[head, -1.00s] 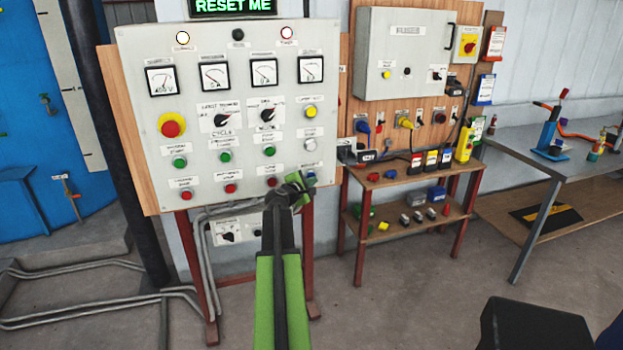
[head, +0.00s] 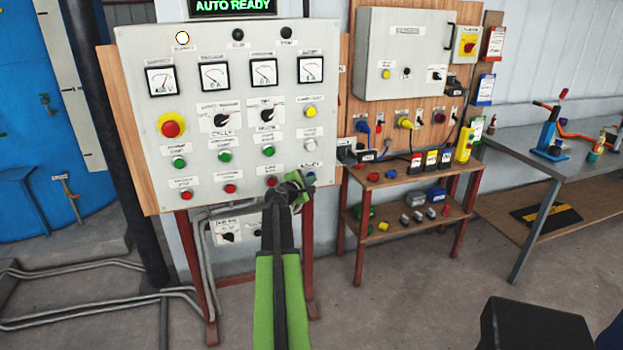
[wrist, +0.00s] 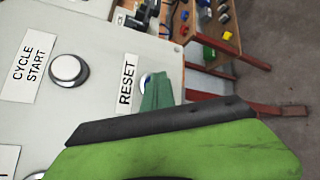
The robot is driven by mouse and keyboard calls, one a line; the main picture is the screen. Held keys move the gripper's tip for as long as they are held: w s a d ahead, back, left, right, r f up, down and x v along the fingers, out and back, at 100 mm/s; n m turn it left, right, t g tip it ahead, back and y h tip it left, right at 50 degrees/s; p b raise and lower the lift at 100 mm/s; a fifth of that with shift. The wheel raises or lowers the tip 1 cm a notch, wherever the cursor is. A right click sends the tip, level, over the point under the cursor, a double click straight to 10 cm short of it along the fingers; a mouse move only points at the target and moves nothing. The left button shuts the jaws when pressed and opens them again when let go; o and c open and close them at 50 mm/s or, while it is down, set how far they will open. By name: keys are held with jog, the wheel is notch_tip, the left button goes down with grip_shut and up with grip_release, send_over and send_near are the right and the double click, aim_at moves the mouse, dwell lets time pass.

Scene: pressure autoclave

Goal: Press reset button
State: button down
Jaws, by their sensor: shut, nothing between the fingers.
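The blue reset button (head: 310,177) is at the lower right corner of the grey control panel (head: 135,100). In the wrist view the reset button (wrist: 146,80) is mostly hidden behind my green fingertip, beside the label RESET (wrist: 127,82). My gripper (head: 299,187) is shut and empty, with its tip at the button. I cannot tell whether the tip still touches it. The display (head: 233,6) above the panel reads AUTO READY in green.
A white cycle start button (wrist: 68,70) sits close to the reset button. A red mushroom button (head: 171,128) is at the panel's left. A small wooden table (head: 400,178) with several parts stands right of the panel. A grey bench (head: 570,165) is farther right.

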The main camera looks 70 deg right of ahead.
dwell(0.3)
jog(key=shift+s+a, duration=0.55)
jog(key=shift+a, duration=0.1)
jog(key=s+a, duration=0.1)
jog(key=a, duration=0.1)
jog(key=s+a, duration=0.2)
jog(key=shift+s, duration=0.1)
dwell(0.9)
